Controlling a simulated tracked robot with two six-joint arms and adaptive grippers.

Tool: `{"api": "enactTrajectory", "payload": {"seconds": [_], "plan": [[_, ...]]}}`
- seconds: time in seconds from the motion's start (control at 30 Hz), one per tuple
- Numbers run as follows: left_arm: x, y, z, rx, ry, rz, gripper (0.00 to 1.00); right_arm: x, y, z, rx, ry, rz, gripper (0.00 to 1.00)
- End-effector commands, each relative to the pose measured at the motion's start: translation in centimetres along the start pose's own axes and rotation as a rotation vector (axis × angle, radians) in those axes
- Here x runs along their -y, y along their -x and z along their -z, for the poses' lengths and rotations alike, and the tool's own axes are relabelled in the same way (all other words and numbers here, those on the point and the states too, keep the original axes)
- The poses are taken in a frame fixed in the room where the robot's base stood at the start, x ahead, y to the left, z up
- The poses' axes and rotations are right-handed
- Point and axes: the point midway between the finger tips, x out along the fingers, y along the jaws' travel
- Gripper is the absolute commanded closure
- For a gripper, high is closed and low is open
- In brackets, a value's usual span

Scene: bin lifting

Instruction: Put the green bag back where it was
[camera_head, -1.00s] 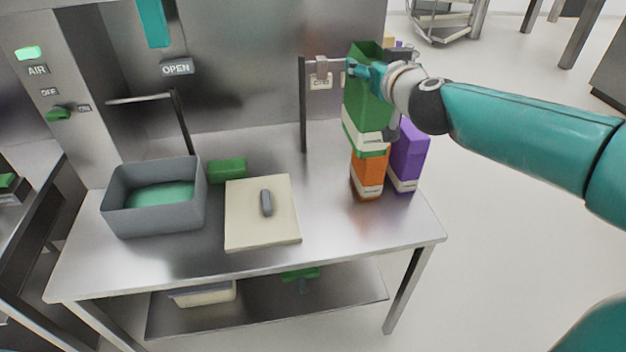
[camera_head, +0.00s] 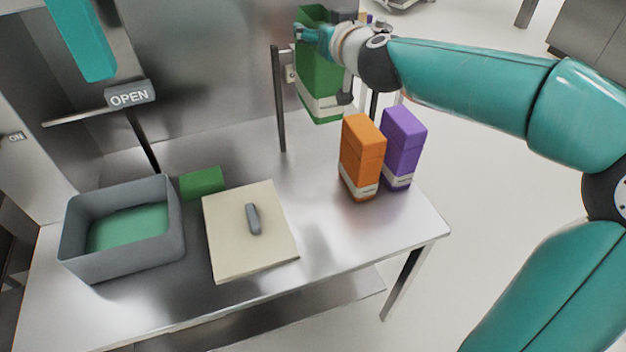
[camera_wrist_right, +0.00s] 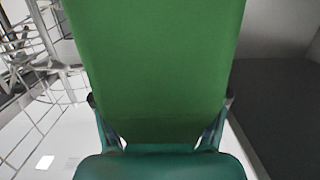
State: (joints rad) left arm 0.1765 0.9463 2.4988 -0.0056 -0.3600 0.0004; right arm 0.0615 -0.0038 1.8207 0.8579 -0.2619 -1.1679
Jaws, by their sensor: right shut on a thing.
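The green bag (camera_head: 320,85), with a white band near its bottom, is held upright above the back of the metal table (camera_head: 330,232). My right gripper (camera_head: 312,34) is shut on its upper part. In the right wrist view the green bag (camera_wrist_right: 155,75) fills the middle, between the two fingers of my right gripper (camera_wrist_right: 160,125). The orange bag (camera_head: 362,155) and the purple bag (camera_head: 402,145) stand upright side by side at the table's right, in front of and to the right of the green bag. My left gripper is not in view.
A grey bin (camera_head: 125,262) with green contents stands at the table's left. A beige lid (camera_head: 235,255) with a grey handle lies in the middle. A dark upright post (camera_head: 279,110) stands just left of the green bag.

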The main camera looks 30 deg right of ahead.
Motion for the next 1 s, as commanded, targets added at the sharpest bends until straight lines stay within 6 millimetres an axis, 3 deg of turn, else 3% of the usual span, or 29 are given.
{"api": "enactTrajectory", "payload": {"seconds": [0.33,0.7,1.0], "plan": [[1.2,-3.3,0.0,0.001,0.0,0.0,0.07,0.1,-0.6,-3.4,-0.002,0.0,0.001,0.76],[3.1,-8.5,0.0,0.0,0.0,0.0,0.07,0.0,-1.4,-8.8,-0.003,0.0,-0.001,0.76],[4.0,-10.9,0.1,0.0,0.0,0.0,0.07,-0.1,-1.8,-11.6,-0.002,0.0,-0.002,0.76]]}}
